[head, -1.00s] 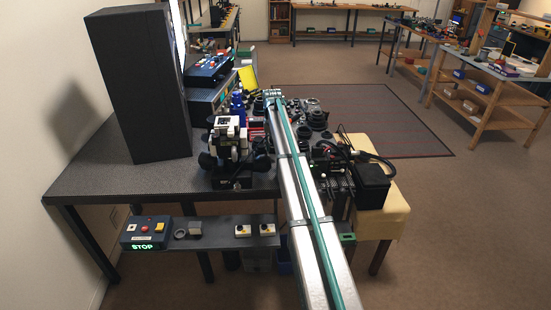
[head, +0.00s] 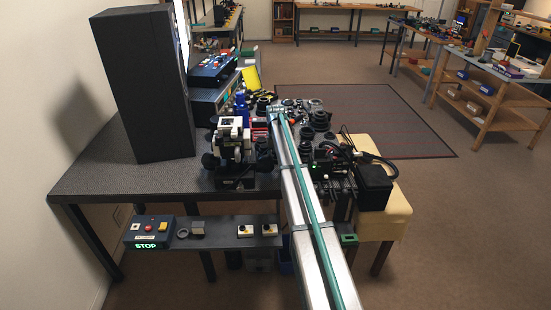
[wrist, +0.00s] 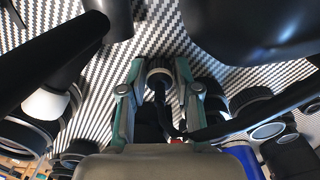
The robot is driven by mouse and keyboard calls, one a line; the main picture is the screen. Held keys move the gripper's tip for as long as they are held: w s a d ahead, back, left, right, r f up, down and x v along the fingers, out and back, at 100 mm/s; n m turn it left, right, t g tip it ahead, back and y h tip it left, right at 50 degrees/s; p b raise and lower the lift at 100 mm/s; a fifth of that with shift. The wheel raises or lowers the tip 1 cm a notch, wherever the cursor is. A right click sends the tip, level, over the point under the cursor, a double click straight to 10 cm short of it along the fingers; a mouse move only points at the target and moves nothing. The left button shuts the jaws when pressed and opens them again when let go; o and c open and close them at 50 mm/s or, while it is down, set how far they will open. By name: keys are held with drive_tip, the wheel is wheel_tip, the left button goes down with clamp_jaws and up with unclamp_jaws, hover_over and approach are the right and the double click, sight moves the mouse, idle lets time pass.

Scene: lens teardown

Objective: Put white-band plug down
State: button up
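In the wrist view my gripper (wrist: 160,68) has its two grey-green fingers close on both sides of a small dark, ribbed round piece with a pale band, which looks like the white-band plug (wrist: 159,74). A black cable-like strand runs from it toward the palm. A black-and-white woven-pattern surface (wrist: 215,52) lies behind it. I cannot tell whether the plug touches that surface. In the head view my arm reaches over the crowded bench, and its end hides the gripper and plug.
Large black bodies crowd the top of the wrist view, with black cylinders (wrist: 250,98) at the right. In the head view a white-and-black device (head: 230,140) stands left of my arm, and a black box (head: 374,184) sits on a yellow cloth (head: 396,212) at the right.

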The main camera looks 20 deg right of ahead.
sight(275, 157)
drive_tip(key=shift+o, duration=1.2)
drive_tip(key=shift+r, duration=0.1)
wheel_tip(275, 157, up, 11)
drive_tip(key=b, duration=0.1)
drive_tip(key=shift+b, duration=0.3)
drive_tip(key=shift+r, duration=0.6)
drive_tip(key=shift+c, duration=1.2)
drive_tip(key=shift+a, duration=0.1)
